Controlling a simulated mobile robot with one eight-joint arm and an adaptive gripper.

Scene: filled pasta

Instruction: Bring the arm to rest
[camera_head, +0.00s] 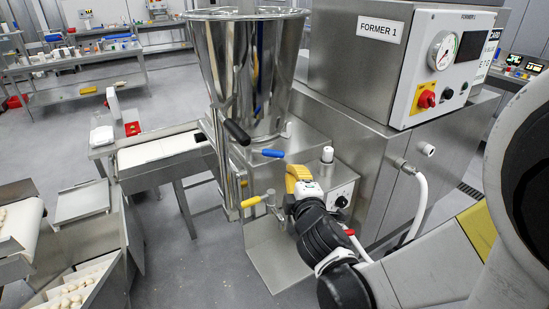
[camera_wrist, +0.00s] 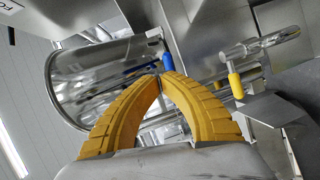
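My gripper (camera_head: 293,173) is beside the steel filling machine with the large hopper (camera_head: 232,62). In the wrist view its two yellow fingers (camera_wrist: 162,79) curve together and their tips meet, with nothing visible held between them. A blue-handled lever (camera_head: 272,153) lies just left of and above the gripper in the head view. In the wrist view the blue handle (camera_wrist: 167,61) shows just beyond the fingertips; I cannot tell whether they touch it. My arm is stretched out from the lower right of the head view.
A yellow-handled lever (camera_head: 250,201) and a black handle (camera_head: 237,132) stick out close to my gripper. The FORMER 1 cabinet (camera_head: 345,60) stands at right, with a white hose (camera_head: 418,205). Trays of pasta (camera_head: 72,296) are at lower left. Open floor (camera_head: 165,90) lies behind left.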

